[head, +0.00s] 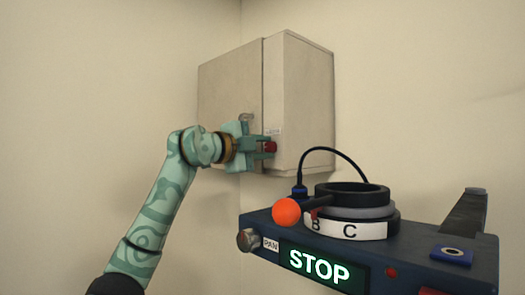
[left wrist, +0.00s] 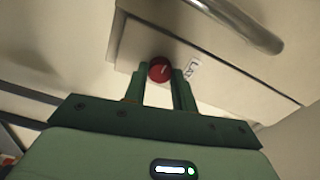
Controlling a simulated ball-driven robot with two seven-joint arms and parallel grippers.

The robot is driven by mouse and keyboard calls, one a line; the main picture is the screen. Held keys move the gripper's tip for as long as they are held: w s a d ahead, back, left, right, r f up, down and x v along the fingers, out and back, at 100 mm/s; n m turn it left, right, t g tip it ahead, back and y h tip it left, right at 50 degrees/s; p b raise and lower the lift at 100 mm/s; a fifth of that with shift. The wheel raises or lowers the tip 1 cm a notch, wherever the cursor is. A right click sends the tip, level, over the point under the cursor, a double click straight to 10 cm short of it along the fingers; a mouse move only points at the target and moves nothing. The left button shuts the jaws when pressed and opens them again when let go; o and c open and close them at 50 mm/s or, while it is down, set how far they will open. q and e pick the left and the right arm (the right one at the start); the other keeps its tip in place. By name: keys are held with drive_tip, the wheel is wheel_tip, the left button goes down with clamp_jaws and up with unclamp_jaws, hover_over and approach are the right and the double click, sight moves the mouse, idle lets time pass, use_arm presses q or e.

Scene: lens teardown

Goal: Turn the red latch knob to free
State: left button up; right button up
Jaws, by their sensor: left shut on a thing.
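The red latch knob (head: 270,147) sits low on the front of a beige wall cabinet (head: 303,100). In the left wrist view the knob (left wrist: 160,69) is round and red with a pale line on its face. My left gripper (head: 268,147) is at the knob, with one green finger on each side of it. In the left wrist view the fingers of the gripper (left wrist: 160,88) are shut on the knob. A small label (left wrist: 191,68) is beside the knob; its print is too small to read surely. My right gripper is not in view.
A metal bar handle (left wrist: 240,22) is on the cabinet near the knob. At the lower right stands a dark blue device with a green STOP display (head: 320,268), a lens ring marked B and C (head: 350,229) and an orange ball (head: 286,212). Bare wall lies left of the cabinet.

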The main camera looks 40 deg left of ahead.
use_arm(q)
drive_tip(key=shift+n, duration=0.5)
drive_tip(key=o, duration=1)
drive_tip(key=shift+a, duration=0.1)
drive_tip(key=s+a+b, duration=0.1)
drive_tip(key=s+b, duration=0.4)
drive_tip(key=s, duration=1.1)
drive_tip(key=shift+s+a+b, duration=0.15)
drive_tip(key=shift+a+b, duration=0.05)
drive_tip(key=shift+b, duration=0.1)
